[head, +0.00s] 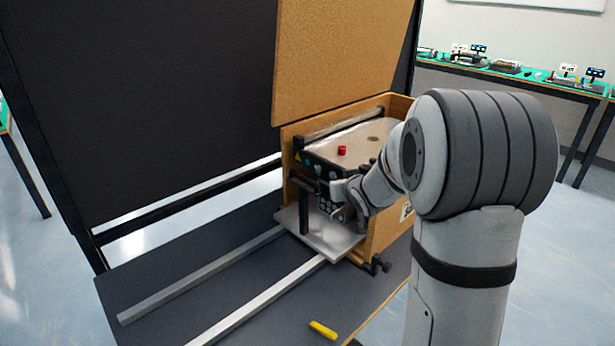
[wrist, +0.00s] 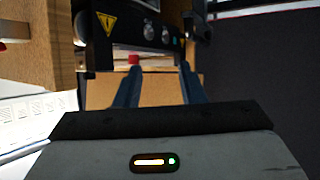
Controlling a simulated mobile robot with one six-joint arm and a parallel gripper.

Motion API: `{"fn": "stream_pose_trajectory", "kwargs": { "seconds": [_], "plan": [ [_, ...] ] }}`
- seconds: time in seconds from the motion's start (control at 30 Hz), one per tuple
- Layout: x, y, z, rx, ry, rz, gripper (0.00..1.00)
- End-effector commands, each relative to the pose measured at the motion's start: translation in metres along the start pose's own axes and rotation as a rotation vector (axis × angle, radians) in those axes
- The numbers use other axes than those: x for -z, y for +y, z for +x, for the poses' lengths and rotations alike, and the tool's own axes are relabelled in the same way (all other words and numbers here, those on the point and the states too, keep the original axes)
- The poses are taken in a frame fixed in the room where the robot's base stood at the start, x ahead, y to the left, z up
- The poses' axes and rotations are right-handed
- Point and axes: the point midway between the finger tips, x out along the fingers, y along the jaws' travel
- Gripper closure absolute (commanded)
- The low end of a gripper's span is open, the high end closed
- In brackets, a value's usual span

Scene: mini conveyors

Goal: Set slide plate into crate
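The slide plate (head: 326,238) is a flat grey metal plate with a dark upright post (head: 304,212) on it. It lies at the open front of the wooden crate (head: 383,232), at the inner end of two rails. A dark-fronted machine with a metal top (head: 358,142) and a red button (head: 342,150) sits in the crate. My gripper (head: 341,207) is in front of the machine, above the plate. In the wrist view its two fingers (wrist: 160,88) are apart, pointing at the machine's dark front (wrist: 150,32). Nothing clearly shows between them; contact with the post cannot be told.
Two metal rails (head: 228,300) run along the dark table (head: 150,275) toward the lower left. A yellow piece (head: 323,330) lies near the table's front edge. The crate's raised lid (head: 335,55) and a black panel (head: 150,100) stand behind. A black clamp (head: 378,265) sits at the crate's foot.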

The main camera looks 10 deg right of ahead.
Motion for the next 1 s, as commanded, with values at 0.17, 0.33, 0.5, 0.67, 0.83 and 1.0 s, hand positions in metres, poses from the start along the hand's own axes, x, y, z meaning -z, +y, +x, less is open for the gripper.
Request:
{"fn": "stream_pose_trajectory", "kwargs": {
  "seconds": [0.17,0.33,0.5,0.67,0.83,1.0],
  "plan": [
    [-0.001,-0.003,0.056,0.193,0.185,0.02,0.64],
    [-0.013,-0.013,0.08,0.394,0.316,0.064,0.64],
    [-0.025,-0.019,0.086,0.532,0.386,0.104,0.64],
    [-0.026,-0.024,0.089,0.582,0.41,0.117,0.64],
    [-0.017,-0.037,0.106,0.586,0.411,0.118,0.64],
    [-0.006,-0.051,0.127,0.585,0.412,0.117,0.64]
  ]
}}
